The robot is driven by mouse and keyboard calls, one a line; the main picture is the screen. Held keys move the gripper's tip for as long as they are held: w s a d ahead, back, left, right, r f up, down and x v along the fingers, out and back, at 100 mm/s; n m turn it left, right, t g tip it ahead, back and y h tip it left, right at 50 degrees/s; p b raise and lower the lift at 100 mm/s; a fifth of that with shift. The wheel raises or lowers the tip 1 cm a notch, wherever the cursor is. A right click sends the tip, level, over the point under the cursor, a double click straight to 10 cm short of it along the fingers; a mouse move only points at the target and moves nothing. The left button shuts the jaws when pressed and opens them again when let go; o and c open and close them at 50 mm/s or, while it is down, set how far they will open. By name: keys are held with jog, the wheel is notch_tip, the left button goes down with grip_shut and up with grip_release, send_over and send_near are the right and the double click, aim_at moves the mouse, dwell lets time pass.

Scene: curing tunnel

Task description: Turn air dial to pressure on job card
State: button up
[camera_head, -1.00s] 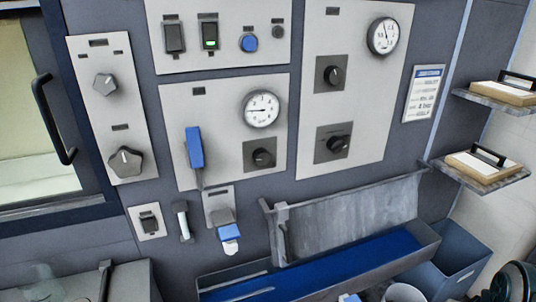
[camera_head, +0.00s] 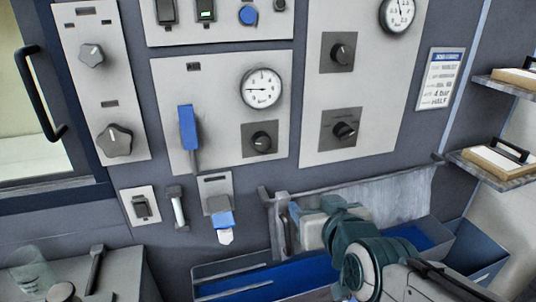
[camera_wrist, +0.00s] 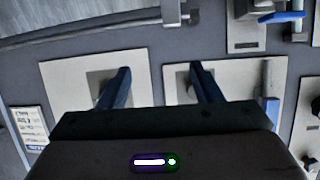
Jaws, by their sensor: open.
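The air gauge (camera_head: 262,88) on the middle panel is marked bar; its needle points left. A black dial (camera_head: 261,140) on a dark square plate sits just below it, its pointer unclear. The job card (camera_head: 440,78) hangs right of the panels; "4 bar" and "HALF" seem readable. My gripper (camera_wrist: 162,80) is open and empty, its two fingers apart in the wrist view, pointing at the panels. Each finger partly covers a dark dial plate there. In the head view my arm is at lower right, below the dials and apart from them.
A blue lever (camera_head: 188,128) stands left of the air dial. The right panel has two more black knobs (camera_head: 344,131) and another gauge (camera_head: 398,14). A blue-lined trough (camera_head: 235,282) runs below the panels. Shelves (camera_head: 507,172) with clipboards are at right.

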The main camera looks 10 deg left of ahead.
aim_at(263, 145)
jog(key=s+a+r+n+t+y, duration=0.1)
jog(key=s+a+r+t+y, duration=0.15)
jog(key=a+r, duration=0.3)
jog(key=shift+t+y, duration=0.25)
jog(key=shift+y, duration=0.2)
jog(key=p+x, duration=0.1)
jog(key=x, duration=0.3)
jog(key=p+x, duration=0.1)
jog(key=x, duration=0.4)
jog(key=p+x, duration=0.1)
jog(key=x, duration=0.4)
jog(key=shift+w+d+r+p, duration=0.1)
jog(key=shift+w+d+p, duration=0.2)
jog(key=shift+d+p, duration=0.05)
jog(key=c, duration=1)
